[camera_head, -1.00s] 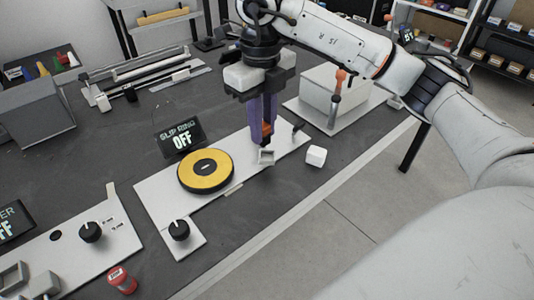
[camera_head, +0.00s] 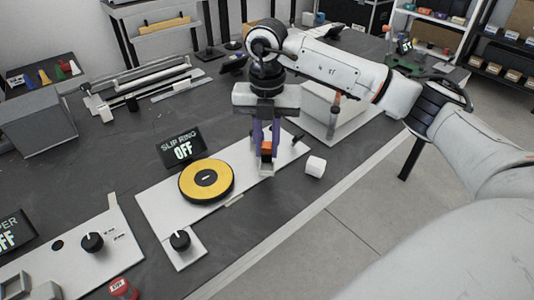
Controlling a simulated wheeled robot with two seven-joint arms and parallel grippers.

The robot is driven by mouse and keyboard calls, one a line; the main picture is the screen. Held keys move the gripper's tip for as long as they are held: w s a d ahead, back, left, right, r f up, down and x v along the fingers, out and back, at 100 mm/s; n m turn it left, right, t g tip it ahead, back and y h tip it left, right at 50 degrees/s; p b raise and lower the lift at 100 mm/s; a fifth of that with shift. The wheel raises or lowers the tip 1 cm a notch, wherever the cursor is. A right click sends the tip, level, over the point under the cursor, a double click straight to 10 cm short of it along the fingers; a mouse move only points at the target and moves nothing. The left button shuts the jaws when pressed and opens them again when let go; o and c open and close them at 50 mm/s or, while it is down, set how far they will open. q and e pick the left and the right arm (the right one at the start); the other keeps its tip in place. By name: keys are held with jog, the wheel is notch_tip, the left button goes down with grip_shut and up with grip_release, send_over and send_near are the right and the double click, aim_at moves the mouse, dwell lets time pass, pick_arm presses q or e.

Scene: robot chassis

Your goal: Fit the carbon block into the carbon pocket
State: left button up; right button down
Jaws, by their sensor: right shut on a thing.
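My right gripper (camera_head: 266,153) comes down from above with purple fingers. It is shut on a small piece with an orange part (camera_head: 266,147), which I take to be the carbon block; the fingers hide most of it. The carbon pocket (camera_head: 266,170) looks like a small grey square holder on the white slip ring plate. The fingertips are right over it. I cannot tell whether the block touches the pocket or is inside it. My left gripper is not in view.
A yellow slip ring disc (camera_head: 206,180) lies on the plate left of the gripper. A sign (camera_head: 181,147) behind it reads "SLIP RING OFF". A white cube (camera_head: 315,166) stands right of the pocket. A black knob (camera_head: 180,240) is at the front. Dark table lies clear at the front right.

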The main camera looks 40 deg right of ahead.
aim_at(267, 155)
jog(key=shift+f, duration=1.4)
jog(key=shift+f, duration=0.15)
jog(key=c, duration=1.6)
grip_release()
jog(key=shift+r, duration=0.4)
notch_tip(267, 155, up, 12)
jog(key=shift+f, duration=0.25)
